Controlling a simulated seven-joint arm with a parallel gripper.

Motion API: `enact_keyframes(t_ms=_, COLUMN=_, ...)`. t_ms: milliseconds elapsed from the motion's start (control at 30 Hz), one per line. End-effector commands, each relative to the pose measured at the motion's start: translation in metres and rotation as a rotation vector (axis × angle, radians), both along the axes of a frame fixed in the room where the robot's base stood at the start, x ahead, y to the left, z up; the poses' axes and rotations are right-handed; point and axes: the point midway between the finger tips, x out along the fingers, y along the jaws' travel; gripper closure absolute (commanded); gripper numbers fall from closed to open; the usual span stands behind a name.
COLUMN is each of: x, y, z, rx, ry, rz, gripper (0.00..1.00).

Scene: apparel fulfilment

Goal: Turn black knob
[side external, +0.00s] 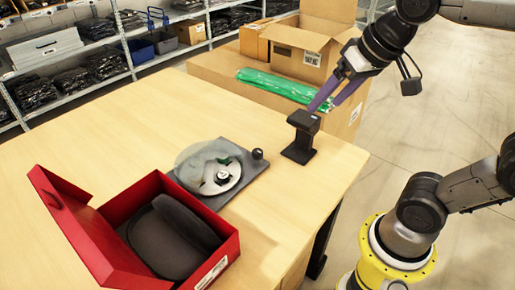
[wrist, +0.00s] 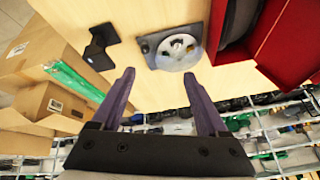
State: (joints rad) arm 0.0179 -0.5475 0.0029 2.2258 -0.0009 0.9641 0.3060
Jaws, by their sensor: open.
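A small black knob (side external: 257,154) stands at the right corner of a dark flat plate (side external: 234,186) on the table. The plate carries a round silver disc (side external: 220,180) under what looks like a clear cover. In the wrist view the knob (wrist: 145,48) shows small at the plate's left end, beyond my fingertips. My gripper (side external: 323,105) has purple fingers, spread apart and empty, above the table's far right part. In the side view its fingertips appear close to a black stand (side external: 302,135); contact cannot be told. The wrist view shows my gripper (wrist: 159,76) clear of the knob.
An open red box (side external: 228,245) holding a dark item lies left of the plate. Cardboard boxes (side external: 228,76) and a green bag (side external: 277,84) are beyond the table. Shelves line the back. The table's left part (side external: 85,125) is clear.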

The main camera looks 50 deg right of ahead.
Motion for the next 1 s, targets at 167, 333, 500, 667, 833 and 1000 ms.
enact_keyframes(t_ms=167, x=0.062, y=-0.009, z=0.009, rx=0.050, ry=0.068, rz=-0.125, gripper=0.23)
enact_keyframes(t_ms=333, x=0.124, y=-0.023, z=-0.002, rx=0.088, ry=0.146, rz=-0.241, gripper=0.23)
enact_keyframes(t_ms=500, x=0.183, y=-0.040, z=-0.036, rx=0.112, ry=0.233, rz=-0.340, gripper=0.23)
enact_keyframes(t_ms=667, x=0.226, y=-0.058, z=-0.086, rx=0.123, ry=0.326, rz=-0.406, gripper=0.23)
enact_keyframes(t_ms=833, x=0.249, y=-0.074, z=-0.139, rx=0.122, ry=0.415, rz=-0.435, gripper=0.23)
enact_keyframes(t_ms=1000, x=0.249, y=-0.080, z=-0.172, rx=0.121, ry=0.480, rz=-0.450, gripper=0.23)
